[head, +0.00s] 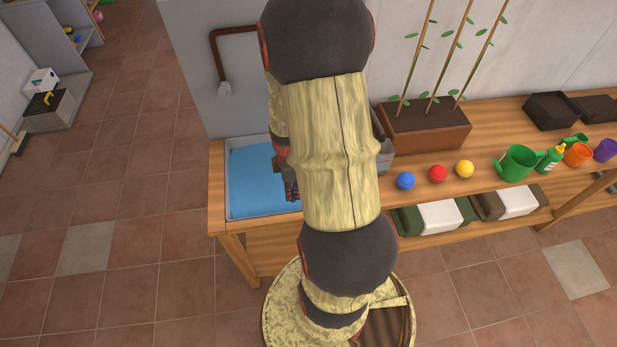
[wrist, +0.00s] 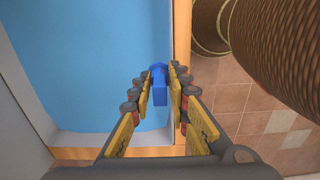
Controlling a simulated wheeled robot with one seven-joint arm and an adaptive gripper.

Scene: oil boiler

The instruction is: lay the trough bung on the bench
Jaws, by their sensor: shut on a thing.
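My gripper (wrist: 161,74) is shut on a small blue piece, which I take to be the trough bung (wrist: 159,88). In the wrist view it lies between the fingertips, in front of the blue water and close to the trough's pale edge. The trough (head: 228,185) is a grey basin of blue water set in the left end of the wooden bench (head: 470,196). In the head view my arm covers most of the gripper (head: 291,188), and the bung cannot be made out there. Its height above the water cannot be told.
A blue ball (head: 405,180), a red ball (head: 438,173) and a yellow ball (head: 464,169) stand on the bench right of my arm. Behind them is a planter (head: 425,128) with canes. A green watering can (head: 519,161) stands further right. Bare wood shows along the front edge.

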